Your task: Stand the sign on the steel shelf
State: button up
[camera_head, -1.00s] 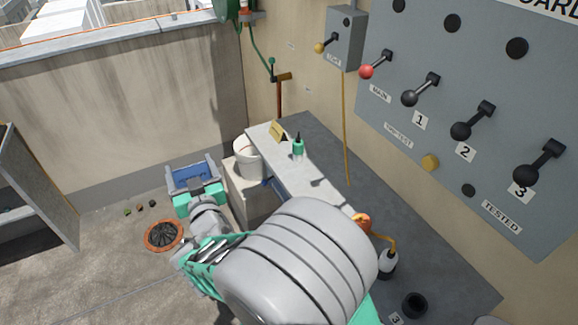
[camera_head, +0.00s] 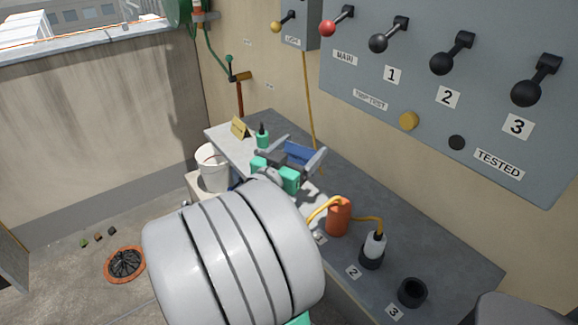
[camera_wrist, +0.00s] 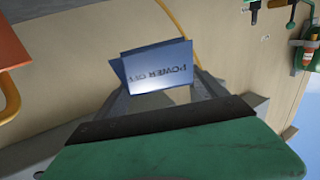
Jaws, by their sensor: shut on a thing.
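My gripper (camera_head: 302,160) is shut on the blue folded sign (camera_head: 300,152), above the bench near the wall. In the wrist view the sign (camera_wrist: 158,68) is between my fingers, with lettering like "POWER OFF" that looks reversed or upside down. A pale strip (camera_head: 228,147) along the bench's front left edge looks like the steel shelf. A small yellow tent sign (camera_head: 239,127) and a green bottle (camera_head: 262,136) stand on it. My arm hides part of the strip. I cannot tell whether the sign touches anything below.
The dark bench top (camera_head: 440,265) holds an orange plug (camera_head: 339,217), a white-and-black plug (camera_head: 373,250) and a black socket (camera_head: 412,292). A white bucket (camera_head: 212,168) stands left of the strip. The lever panel (camera_head: 450,100) is on the wall behind.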

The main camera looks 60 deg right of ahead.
jog(key=w+d+f+b, duration=0.1)
jog(key=d+f, duration=0.1)
jog(key=w+d+f+b, duration=0.1)
jog(key=w+d+f, duration=0.1)
jog(key=w+d+f+b, duration=0.1)
jog(key=d+f, duration=0.1)
jog(key=f, duration=0.1)
jog(key=shift+w, duration=0.15)
notch_tip(320, 180, down, 4)
jog(key=shift+w+d+r+b, duration=0.15)
jog(key=shift+r+b, duration=0.1)
jog(key=shift+b, duration=0.9)
jog(key=shift+r, duration=0.2)
jog(key=shift+f, duration=0.25)
jog(key=o, duration=1.3)
jog(key=shift+r, duration=0.1)
